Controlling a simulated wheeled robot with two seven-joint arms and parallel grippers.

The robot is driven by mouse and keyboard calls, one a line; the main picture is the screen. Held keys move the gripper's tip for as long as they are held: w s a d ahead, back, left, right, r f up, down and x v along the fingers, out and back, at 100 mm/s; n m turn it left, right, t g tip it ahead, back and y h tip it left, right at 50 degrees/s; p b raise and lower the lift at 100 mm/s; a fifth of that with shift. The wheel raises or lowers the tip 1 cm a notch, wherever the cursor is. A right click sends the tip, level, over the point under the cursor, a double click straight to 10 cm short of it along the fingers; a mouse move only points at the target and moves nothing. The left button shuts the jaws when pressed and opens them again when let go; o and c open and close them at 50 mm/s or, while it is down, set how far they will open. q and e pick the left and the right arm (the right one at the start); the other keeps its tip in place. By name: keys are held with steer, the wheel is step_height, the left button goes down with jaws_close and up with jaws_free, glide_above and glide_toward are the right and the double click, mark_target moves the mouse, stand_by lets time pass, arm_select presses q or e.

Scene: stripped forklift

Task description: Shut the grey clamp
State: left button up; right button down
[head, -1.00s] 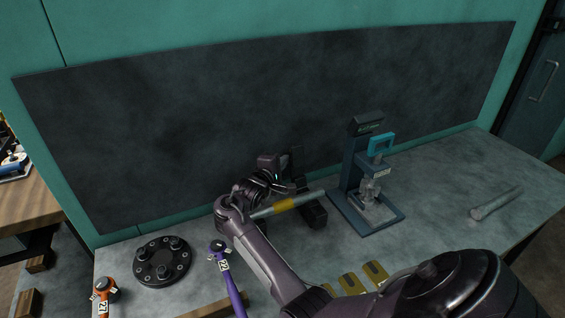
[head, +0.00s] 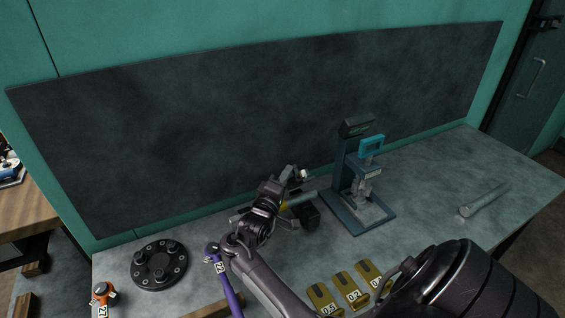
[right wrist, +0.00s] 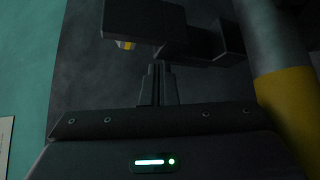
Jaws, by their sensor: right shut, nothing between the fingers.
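The grey clamp (head: 309,215) stands on the bench, near the dark back board. Its dark blocks (right wrist: 205,42) fill the top of the right wrist view. A grey bar (head: 304,196) with a yellow band lies at the clamp; this bar (right wrist: 290,85) runs along the right side of the wrist view. My right gripper (head: 291,181) is at the clamp and partly hides it in the head view. Its fingers (right wrist: 157,85) are shut and empty, pointing at the dark blocks; I cannot tell whether they touch. My left gripper is not in view.
A blue-grey press stand (head: 350,165) is close on the right. A dark flange (head: 159,265), a purple-handled tool (head: 226,278) and an orange tool (head: 103,296) lie at the left. Yellow tags (head: 351,291) lie in front. A grey rod (head: 483,200) lies far right.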

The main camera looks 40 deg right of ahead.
steer(key=shift+s+a+f+p, duration=0.15)
steer(key=shift+s+f+p, duration=0.05)
steer(key=shift+s+p, duration=0.25)
steer(key=shift+s+a+f+p, duration=0.15)
steer(key=shift+s+p, duration=0.15)
steer(key=shift+s, duration=0.15)
steer(key=b+v, duration=0.1)
steer(key=v, duration=0.7)
steer(key=shift+b, duration=0.35)
steer(key=shift+s, duration=0.1)
